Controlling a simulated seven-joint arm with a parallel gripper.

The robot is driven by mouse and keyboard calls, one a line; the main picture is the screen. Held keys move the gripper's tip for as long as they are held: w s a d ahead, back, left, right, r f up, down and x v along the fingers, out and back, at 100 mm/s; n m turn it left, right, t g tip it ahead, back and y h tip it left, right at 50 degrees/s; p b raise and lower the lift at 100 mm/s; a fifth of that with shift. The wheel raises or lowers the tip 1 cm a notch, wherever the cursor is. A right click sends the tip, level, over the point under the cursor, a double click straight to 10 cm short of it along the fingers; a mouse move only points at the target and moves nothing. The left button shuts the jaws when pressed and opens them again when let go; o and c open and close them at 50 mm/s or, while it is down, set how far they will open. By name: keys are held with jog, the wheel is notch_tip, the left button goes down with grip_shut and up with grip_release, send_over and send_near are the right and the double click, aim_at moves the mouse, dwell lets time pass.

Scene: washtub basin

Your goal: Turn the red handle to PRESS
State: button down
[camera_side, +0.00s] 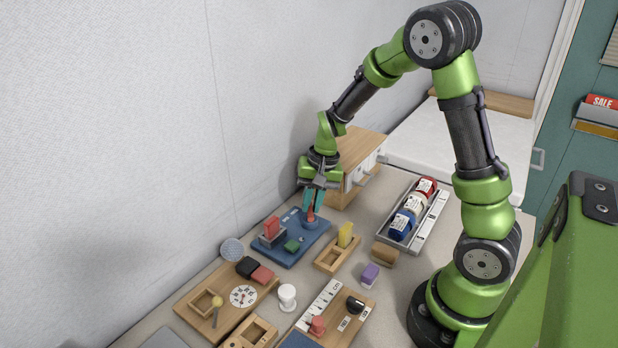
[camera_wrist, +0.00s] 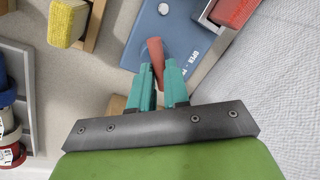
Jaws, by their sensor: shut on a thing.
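The red handle (camera_side: 311,215) stands at the far right part of the blue board (camera_side: 312,238). In the wrist view the red handle (camera_wrist: 156,52) leans slightly, its lower part between the two teal fingers. My gripper (camera_side: 313,201) points down over the board and is shut on the handle; the fingers (camera_wrist: 158,88) also show in the wrist view. White lettering, which seems to read OPEN and then a P, is on the blue board (camera_wrist: 150,22) just right of the handle. The rest of the label is hard to read.
A wooden cabinet (camera_side: 352,165) stands behind my gripper; the wall is on the left.

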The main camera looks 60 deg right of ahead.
jog(key=m, duration=0.4)
jog(key=shift+s+a+h, duration=0.15)
jog(key=shift+h, duration=0.25)
jog(key=shift+m+h, duration=0.3)
jog(key=shift+m, duration=1.5)
jog(key=c, duration=1.1)
grip_release()
jog(key=shift+r, duration=0.1)
jog(key=s+r, duration=0.3)
jog(key=r, duration=1.3)
jog(key=shift+s+r, duration=0.15)
jog(key=shift+r, duration=0.05)
